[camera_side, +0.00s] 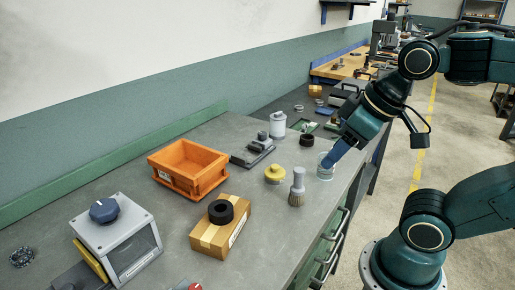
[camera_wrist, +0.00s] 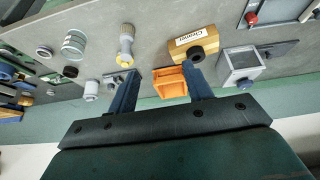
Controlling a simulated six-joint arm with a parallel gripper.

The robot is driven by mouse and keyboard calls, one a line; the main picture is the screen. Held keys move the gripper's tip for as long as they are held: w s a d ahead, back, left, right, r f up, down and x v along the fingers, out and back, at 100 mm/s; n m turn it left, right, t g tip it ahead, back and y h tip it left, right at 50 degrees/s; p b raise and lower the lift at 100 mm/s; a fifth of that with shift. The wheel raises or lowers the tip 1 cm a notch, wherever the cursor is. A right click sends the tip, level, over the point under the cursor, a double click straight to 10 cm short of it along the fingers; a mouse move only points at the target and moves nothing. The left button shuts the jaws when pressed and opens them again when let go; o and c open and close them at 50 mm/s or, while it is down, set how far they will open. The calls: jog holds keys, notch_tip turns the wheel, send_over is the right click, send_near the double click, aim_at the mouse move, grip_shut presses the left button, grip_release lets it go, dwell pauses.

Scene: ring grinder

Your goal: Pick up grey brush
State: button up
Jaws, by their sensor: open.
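The grey brush (camera_side: 297,186) stands upright on its bristles on the grey bench, with its pale grey handle pointing up. In the wrist view, a grey and yellow shape (camera_wrist: 126,42) lies left of centre, and I cannot clearly separate the brush from the yellow piece there. My gripper (camera_side: 325,164) is above the bench to the right of the brush, in front of a clear jar. Its two blue fingers (camera_wrist: 160,68) are spread apart with nothing held between them. The gripper is apart from the brush.
A yellow knob-like piece (camera_side: 274,175) stands just behind the brush. The jar (camera_side: 325,175) is to its right. A cardboard box (camera_side: 207,243) with a black ring (camera_side: 221,211), an orange bin (camera_side: 171,181) and a grey switch box (camera_side: 131,258) are leftward. A white canister (camera_side: 278,127) stands farther back.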

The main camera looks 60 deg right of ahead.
jog(key=w+n, duration=0.1)
jog(key=n+g, duration=0.6)
jog(key=n, duration=1)
send_over(299, 169)
notch_tip(299, 169, down, 4)
jog(key=shift+f, duration=0.15)
jog(key=shift+f, duration=0.1)
jog(key=shift+f, duration=4.25)
jog(key=shift+f, duration=2.55)
